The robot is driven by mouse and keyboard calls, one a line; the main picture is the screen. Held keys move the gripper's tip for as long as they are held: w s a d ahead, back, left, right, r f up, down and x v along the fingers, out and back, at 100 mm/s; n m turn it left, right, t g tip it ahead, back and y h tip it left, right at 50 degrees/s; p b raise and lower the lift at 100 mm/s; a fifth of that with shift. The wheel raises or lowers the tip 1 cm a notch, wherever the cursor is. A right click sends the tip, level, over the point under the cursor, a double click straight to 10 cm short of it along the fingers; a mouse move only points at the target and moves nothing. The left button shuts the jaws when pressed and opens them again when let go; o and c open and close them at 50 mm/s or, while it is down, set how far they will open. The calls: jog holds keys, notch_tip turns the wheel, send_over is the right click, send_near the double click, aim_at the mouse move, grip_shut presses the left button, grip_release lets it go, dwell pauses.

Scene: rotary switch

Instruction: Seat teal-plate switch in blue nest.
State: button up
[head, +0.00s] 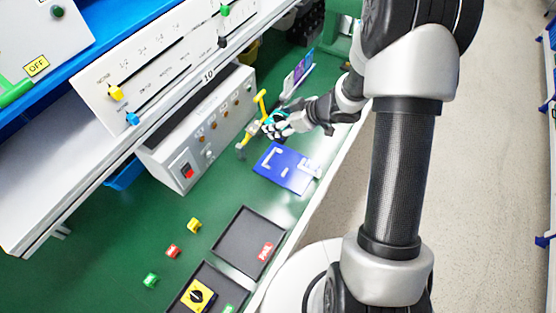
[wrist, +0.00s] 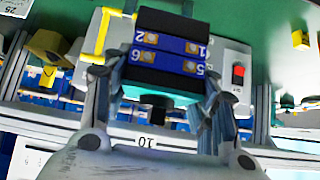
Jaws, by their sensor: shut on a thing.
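My gripper (head: 277,126) is shut on the teal-plate switch (head: 268,119), above the green bench and up and left of the blue nest. In the wrist view my gripper (wrist: 160,92) has a finger on each side of the switch (wrist: 170,47). Its black and blue body with numbered terminals faces the camera, and a strip of teal shows below the body. The blue nest (head: 272,174) lies flat on the bench, a blue plate with white corner marks. The switch is apart from the nest. The switch's front is hidden.
A yellow stand (head: 261,103) is close beside my gripper. A grey control box (head: 212,125) with a red switch stands to the left. A black tray (head: 235,232) and a yellow-plate switch (head: 198,295) lie nearer. Loose coloured blocks (head: 173,251) lie on the bench.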

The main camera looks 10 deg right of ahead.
notch_tip(320, 180, down, 17)
jog(key=b, duration=0.6)
jog(key=shift+r, duration=0.25)
jog(key=o, duration=0.7)
jog(key=shift+f, duration=0.2)
jog(key=o, duration=0.5)
